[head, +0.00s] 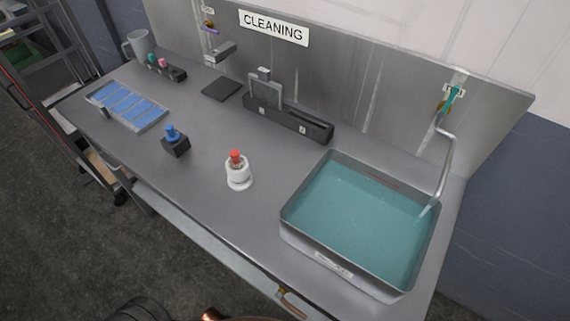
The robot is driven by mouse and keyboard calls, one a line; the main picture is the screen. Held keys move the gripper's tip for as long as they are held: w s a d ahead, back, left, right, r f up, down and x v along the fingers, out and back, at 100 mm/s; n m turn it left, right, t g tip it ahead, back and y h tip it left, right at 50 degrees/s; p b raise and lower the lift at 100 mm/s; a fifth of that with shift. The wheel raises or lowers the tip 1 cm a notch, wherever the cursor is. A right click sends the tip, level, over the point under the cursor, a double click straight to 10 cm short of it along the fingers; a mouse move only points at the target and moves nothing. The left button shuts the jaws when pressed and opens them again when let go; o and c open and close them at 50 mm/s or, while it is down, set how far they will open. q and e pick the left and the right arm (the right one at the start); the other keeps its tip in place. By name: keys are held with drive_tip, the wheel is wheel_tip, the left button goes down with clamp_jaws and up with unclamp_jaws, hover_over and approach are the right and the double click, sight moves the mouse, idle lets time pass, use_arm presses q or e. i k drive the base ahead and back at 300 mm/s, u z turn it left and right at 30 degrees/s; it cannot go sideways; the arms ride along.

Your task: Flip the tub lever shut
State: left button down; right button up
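A grey rectangular tub (282,219) filled with teal liquid stands at the right end of the counter. A bent silver pipe (446,165) comes down from the back panel, and its lower end reaches over the tub's right side. A teal lever (453,97) stands tilted upward at the top of this pipe, beside a small label. An orange-brown handle (291,304) shows at the counter's front edge, below the tub. I cannot tell from this view which of the two is the tub lever. Neither gripper is in view.
A white holder with a red top (235,157) and a black block with a blue knob (171,133) stand left of the tub. A long black rack (300,128) is behind. A blue-celled tray (152,125) lies far left. The counter's front middle is clear.

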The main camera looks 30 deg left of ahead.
sight(442, 113)
drive_tip(key=z, duration=1.1)
drive_tip(key=k, duration=0.7)
drive_tip(key=u, duration=0.05)
